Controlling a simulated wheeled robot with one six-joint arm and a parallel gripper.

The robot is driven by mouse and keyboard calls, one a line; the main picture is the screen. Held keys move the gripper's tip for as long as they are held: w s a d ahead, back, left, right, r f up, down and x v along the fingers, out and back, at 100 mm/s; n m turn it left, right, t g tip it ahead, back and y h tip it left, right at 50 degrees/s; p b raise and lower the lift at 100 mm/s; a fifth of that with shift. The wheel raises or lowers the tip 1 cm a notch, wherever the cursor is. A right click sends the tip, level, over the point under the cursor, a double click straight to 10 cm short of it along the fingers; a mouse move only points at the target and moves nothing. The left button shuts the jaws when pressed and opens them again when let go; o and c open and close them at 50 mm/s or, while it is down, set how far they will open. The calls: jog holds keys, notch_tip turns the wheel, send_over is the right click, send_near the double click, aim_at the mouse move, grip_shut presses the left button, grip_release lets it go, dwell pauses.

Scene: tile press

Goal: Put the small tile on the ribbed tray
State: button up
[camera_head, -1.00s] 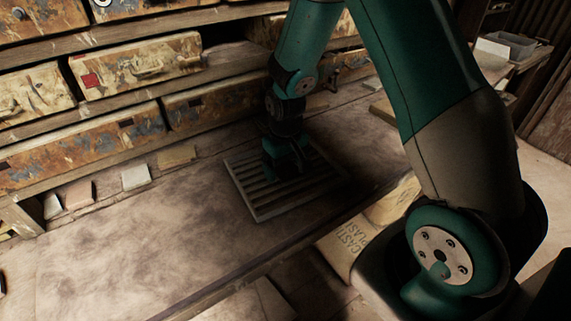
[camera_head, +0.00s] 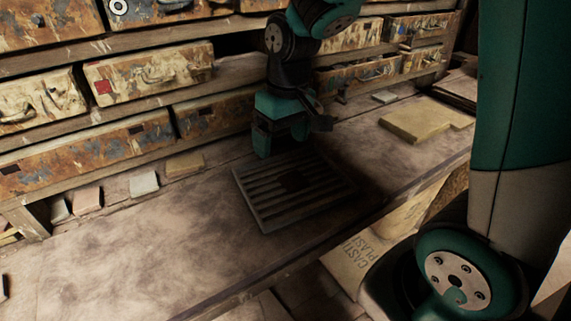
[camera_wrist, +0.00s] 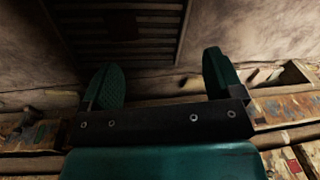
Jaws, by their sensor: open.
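The ribbed tray (camera_head: 262,215) lies flat on the workbench, a dark slatted frame. A small dark square tile (camera_head: 292,181) appears to lie on its slats, near the middle; it is dim against the tray. In the wrist view the tray (camera_wrist: 160,50) is at the top, with the dark tile (camera_wrist: 121,25) on it. My gripper (camera_head: 283,145) is above the bench by the tray's back edge, apart from the tile. In the wrist view its two fingers (camera_wrist: 162,78) are spread wide with nothing between them.
Several small tiles, among them a pale one (camera_head: 144,183) and a tan one (camera_head: 185,164), stand along the back of the workbench (camera_head: 120,260). Rusty drawers (camera_head: 150,70) rise behind. A yellowish slab (camera_head: 413,121) lies to the right. The bench's left part is clear.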

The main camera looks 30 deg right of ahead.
jog(key=s+a+r+n+y, duration=0.1)
jog(key=s+a+r+n, duration=0.1)
jog(key=s+a, duration=0.3)
jog(key=s+a+r+n+y, duration=0.2)
jog(key=s+a, duration=0.3)
jog(key=s, duration=0.7)
jog(key=shift+a+r+n, duration=0.4)
jog(key=shift+r+n, duration=0.2)
jog(key=shift+r, duration=0.3)
